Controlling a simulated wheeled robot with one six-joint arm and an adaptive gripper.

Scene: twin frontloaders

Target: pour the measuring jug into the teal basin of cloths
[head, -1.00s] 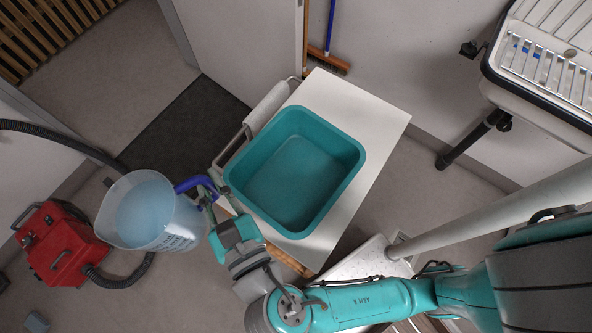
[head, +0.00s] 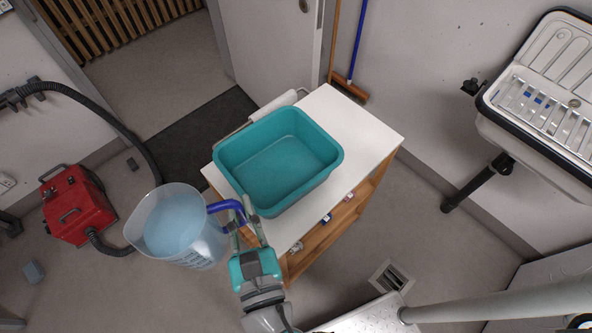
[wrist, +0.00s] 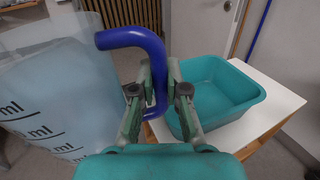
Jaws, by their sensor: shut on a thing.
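The measuring jug (head: 172,232) is clear plastic with a blue handle and holds pale blue liquid. It stands upright in the air, left of the cart in the head view. My gripper (head: 238,215) is shut on the blue handle. In the wrist view the handle (wrist: 140,40) passes between the fingers (wrist: 158,88), and the jug (wrist: 60,100) with its ml marks fills the left side. The teal basin (head: 330,160) sits on the white cart top, right of the jug and gripper. I see no cloths in it; its floor looks plain teal.
The white-topped wooden cart (head: 372,128) has shelves with small items. A red vacuum (head: 75,208) with a black hose stands on the floor at left. A broom (head: 350,88) leans at the wall behind. A white sink (head: 545,100) is at upper right. Floor around the cart is open.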

